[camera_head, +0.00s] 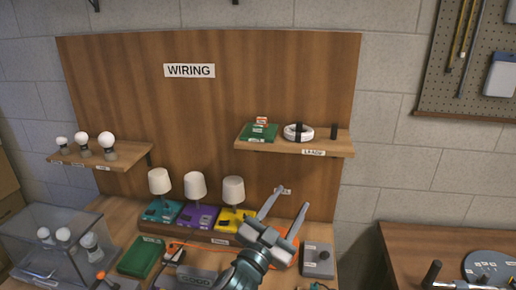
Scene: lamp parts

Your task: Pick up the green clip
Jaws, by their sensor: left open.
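My left gripper (292,199) is open, with its two fingers apart and pointing up at the back of the bench. It is in front of the wooden back panel, below the right shelf and to the right of the yellow lamp base. I see nothing held between the fingers. I cannot make out a green clip for certain. A flat green item (258,132) lies on the right shelf with a small orange and white piece on it. A green box (141,256) lies on the bench at lower left. My right gripper is not in view.
A white coil (298,132) lies on the right shelf (290,146). A clear case (50,249) holds bulbs at left. A grey box (318,261) is at right.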

